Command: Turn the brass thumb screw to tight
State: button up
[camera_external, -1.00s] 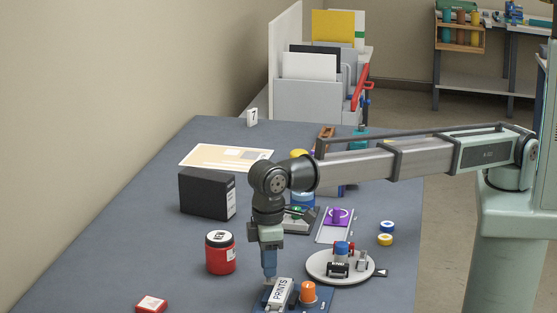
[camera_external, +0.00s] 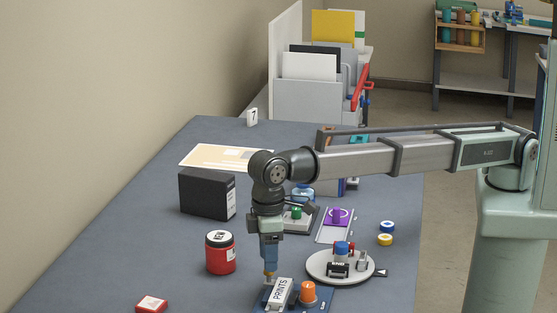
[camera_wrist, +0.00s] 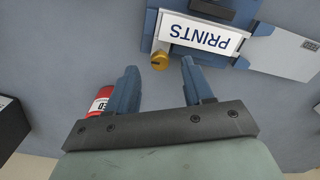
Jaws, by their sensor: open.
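The brass thumb screw (camera_wrist: 160,61) shows in the wrist view as a round gold head at the edge of the blue unit with the white PRINTS label (camera_wrist: 202,35). In the external view the brass screw (camera_external: 270,275) is a small spot under my fingertips, beside the PRINTS label (camera_external: 281,291). My gripper (camera_wrist: 159,68) is open, its two blue fingers on either side of the screw head in the picture. I cannot tell whether the tips are level with the head or above it. My gripper (camera_external: 269,268) points straight down in the external view. Any tightness mark is not readable.
An orange knob (camera_external: 308,291) stands just right of the label. A round white turntable (camera_external: 322,271) with small parts lies further right. A red jar (camera_external: 220,256) and black box (camera_external: 206,194) stand to the left. The table is clear between jar and unit.

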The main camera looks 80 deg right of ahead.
notch_tip(320, 180, up, 12)
dwell(0.4)
jog(key=shift+f, duration=0.15)
